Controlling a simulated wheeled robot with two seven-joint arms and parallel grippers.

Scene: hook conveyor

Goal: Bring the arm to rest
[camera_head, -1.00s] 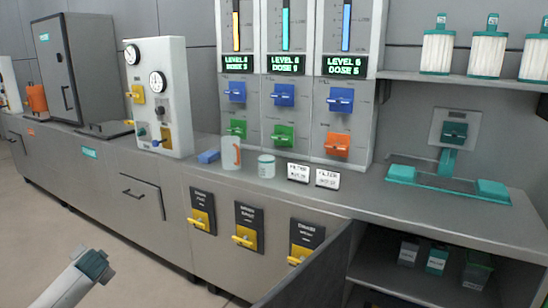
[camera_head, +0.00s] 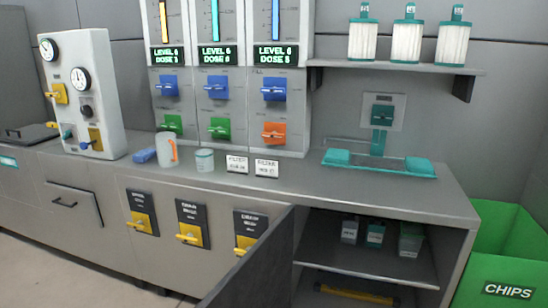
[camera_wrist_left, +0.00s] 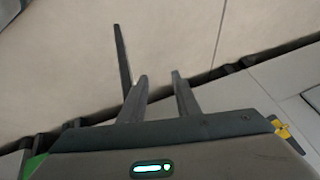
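My left gripper (camera_wrist_left: 159,77) shows in the left wrist view. Its two dark fingers stand apart with a clear gap between them, and nothing is held. Behind the fingers are pale floor and part of the grey cabinet front. A yellow handle (camera_wrist_left: 283,130) shows at the right edge of that view. Neither of my arms shows in the head view now, and my right gripper is in no view.
A grey counter (camera_head: 310,185) holds a white gauge panel (camera_head: 105,120), a clear jug (camera_head: 166,149), a cup (camera_head: 204,160) and a teal stand (camera_head: 380,165). A dark panel (camera_head: 250,260) juts out in front. A green CHIPS bin (camera_head: 490,240) stands at right.

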